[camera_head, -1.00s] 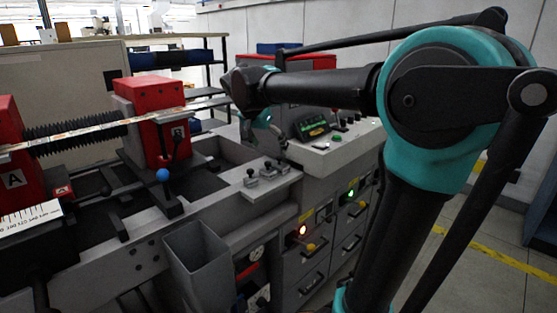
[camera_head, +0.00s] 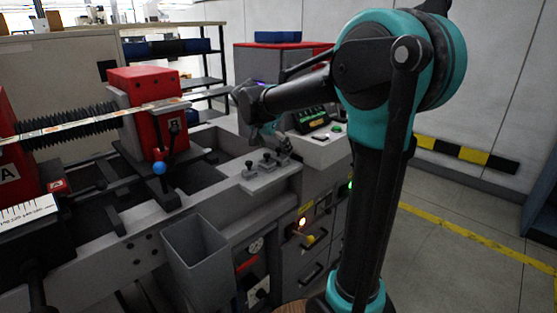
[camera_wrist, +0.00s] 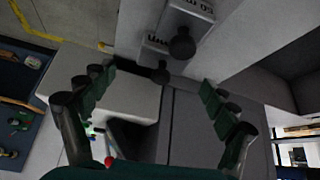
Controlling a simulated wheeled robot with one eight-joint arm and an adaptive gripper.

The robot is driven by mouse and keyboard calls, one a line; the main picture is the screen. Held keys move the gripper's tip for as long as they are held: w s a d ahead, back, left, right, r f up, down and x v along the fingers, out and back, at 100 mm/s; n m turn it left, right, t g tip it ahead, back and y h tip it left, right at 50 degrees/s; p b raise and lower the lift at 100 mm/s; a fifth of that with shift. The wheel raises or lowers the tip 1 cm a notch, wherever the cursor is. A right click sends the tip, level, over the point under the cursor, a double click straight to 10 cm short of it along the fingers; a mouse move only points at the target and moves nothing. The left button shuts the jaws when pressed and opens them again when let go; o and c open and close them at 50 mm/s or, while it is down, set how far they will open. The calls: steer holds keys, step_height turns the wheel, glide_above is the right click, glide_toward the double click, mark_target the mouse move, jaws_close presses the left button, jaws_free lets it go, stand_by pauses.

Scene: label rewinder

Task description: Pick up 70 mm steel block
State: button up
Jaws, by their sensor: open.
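Several small grey steel blocks with dark knobs stand in a row on a light ledge (camera_head: 262,184) in the head view. One labelled block (camera_wrist: 196,9) is at the top of the wrist view. Another labelled block (camera_wrist: 155,44) shows below it. Their labels are upside down and cut off or blurred, so I cannot tell which is the 70 mm one. My gripper (camera_wrist: 157,92) is open, with its two fingers wide apart and nothing between them. In the head view my gripper (camera_head: 274,143) hangs close to the right end of the ledge, partly blurred into the background.
A grey open bin (camera_head: 194,255) hangs in front of the machine. A red housing marked B (camera_head: 150,100) and a blue-knobbed lever (camera_head: 160,168) stand left of the ledge. A control panel (camera_head: 315,122) is just behind my gripper. Floor is free at right.

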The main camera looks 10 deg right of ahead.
mark_target(277, 151)
steer(key=shift+x, duration=2.6)
steer(key=shift+a, duration=0.1)
steer(key=c, duration=1.7)
